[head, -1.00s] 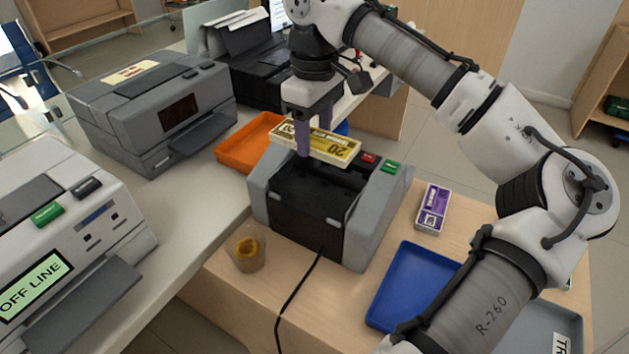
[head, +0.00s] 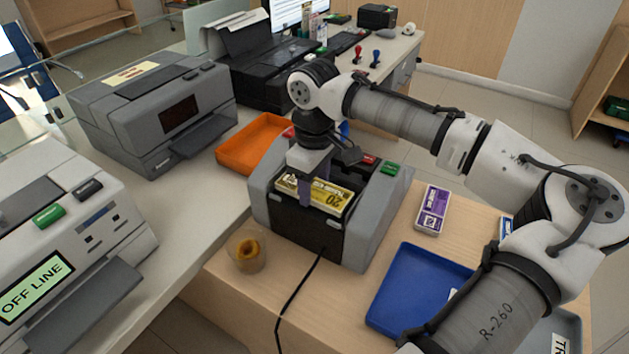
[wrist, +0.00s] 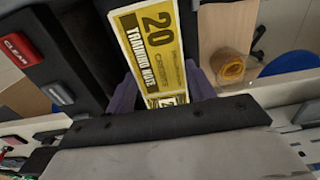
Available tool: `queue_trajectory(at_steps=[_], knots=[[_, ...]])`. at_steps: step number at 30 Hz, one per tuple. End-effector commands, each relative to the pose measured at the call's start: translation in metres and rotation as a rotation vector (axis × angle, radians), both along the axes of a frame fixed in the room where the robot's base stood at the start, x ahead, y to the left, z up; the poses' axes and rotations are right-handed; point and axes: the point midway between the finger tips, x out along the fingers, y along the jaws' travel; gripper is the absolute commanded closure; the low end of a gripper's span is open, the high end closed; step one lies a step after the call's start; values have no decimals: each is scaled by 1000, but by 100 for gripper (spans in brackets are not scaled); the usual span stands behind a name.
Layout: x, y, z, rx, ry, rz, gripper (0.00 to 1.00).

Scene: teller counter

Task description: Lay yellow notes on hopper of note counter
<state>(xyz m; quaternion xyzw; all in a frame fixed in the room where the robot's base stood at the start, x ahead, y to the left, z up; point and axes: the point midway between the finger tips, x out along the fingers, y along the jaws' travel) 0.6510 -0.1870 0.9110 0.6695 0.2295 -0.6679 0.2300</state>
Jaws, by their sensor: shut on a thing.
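The yellow notes (head: 331,197) are a banded bundle marked 20, lying nearly flat in the top opening of the note counter (head: 378,213). The counter is grey with a black middle, and the bundle sits between its grey side walls. My gripper (head: 305,192) points down into this opening and is shut on the bundle. In the wrist view the notes (wrist: 157,45) run between the two purple fingers (wrist: 165,92). Whether the bundle's underside touches the hopper is hidden.
An orange tray (head: 232,156) stands behind left, and a blue tray (head: 395,290) lies front right. A purple note bundle (head: 432,208) lies right of the counter. A cup with a yellow-brown thing (head: 247,252) stands front left, near a black cable (head: 298,290).

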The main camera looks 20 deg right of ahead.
Motion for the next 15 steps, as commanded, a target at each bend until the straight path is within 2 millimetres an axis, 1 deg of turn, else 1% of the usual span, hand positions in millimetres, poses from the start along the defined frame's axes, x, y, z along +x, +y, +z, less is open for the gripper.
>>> queue_trajectory(at_steps=[5,6,10,15], knots=[[0,0,-4,1,1,0,69],[0,0,-4,-1,1,0,41],[0,0,-3,-1,1,0,24],[0,0,-3,-1,1,0,24]])
